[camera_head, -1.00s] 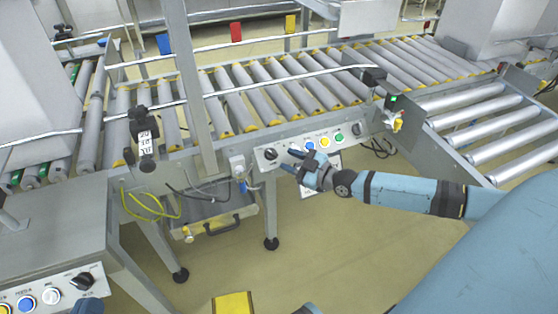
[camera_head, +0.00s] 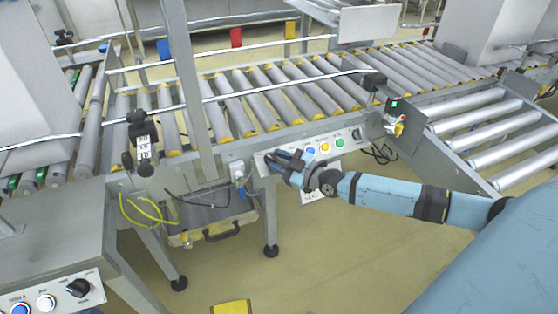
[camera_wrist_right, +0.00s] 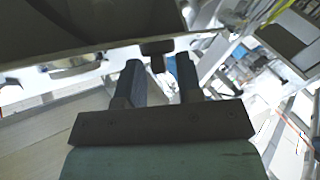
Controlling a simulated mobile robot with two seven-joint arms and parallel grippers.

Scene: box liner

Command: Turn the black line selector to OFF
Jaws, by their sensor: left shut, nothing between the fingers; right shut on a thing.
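My right gripper (camera_head: 274,158) reaches in from the right to the panel's left end. Its fingers are shut on a black selector knob (camera_wrist_right: 157,50), which shows between the fingertips in the right wrist view. In the head view the fingers cover this knob, so its pointer direction and label cannot be read. My left gripper is not clearly in view.
A second panel (camera_head: 60,298) at the lower left has a black knob (camera_head: 78,288) and buttons. A grey upright post (camera_head: 190,90) and guide rails stand left of my right gripper. A drawer with a handle (camera_head: 222,232) is below; open floor lies in front.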

